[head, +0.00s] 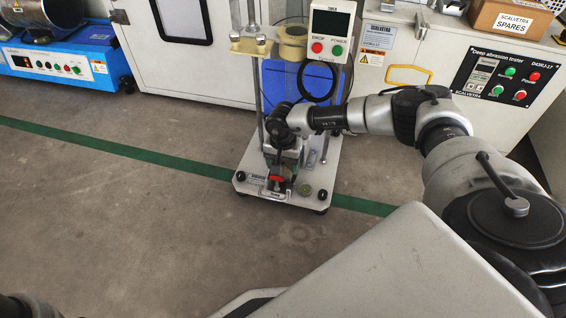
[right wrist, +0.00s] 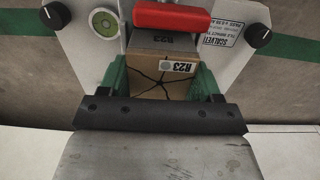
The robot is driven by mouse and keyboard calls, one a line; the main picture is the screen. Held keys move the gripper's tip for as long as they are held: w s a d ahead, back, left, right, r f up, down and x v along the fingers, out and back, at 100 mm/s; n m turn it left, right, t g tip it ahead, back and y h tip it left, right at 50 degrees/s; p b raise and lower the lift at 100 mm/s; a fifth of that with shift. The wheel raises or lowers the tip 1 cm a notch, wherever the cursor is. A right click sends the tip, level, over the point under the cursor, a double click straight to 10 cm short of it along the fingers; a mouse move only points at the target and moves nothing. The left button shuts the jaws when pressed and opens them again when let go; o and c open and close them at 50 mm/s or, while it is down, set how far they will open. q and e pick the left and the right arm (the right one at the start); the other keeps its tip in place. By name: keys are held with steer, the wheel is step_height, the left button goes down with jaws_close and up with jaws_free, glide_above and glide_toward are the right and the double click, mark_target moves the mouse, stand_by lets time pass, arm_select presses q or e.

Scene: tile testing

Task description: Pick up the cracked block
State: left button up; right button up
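In the head view my right gripper (head: 281,178) is low over the front of the tester's white base (head: 318,187), and the block is hard to make out there. My left gripper is not in view; only a bit of dark arm shows at the bottom left.
The tester's posts and display box (head: 330,35) rise behind my right gripper. Dark knobs (right wrist: 260,37) and a round green level (right wrist: 103,23) sit on its base. A white cabinet (head: 180,45) and a blue machine (head: 65,67) stand behind. The floor at left is clear.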

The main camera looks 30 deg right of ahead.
steer(key=shift+r+p, duration=3.15)
steer(key=shift+r, duration=0.4)
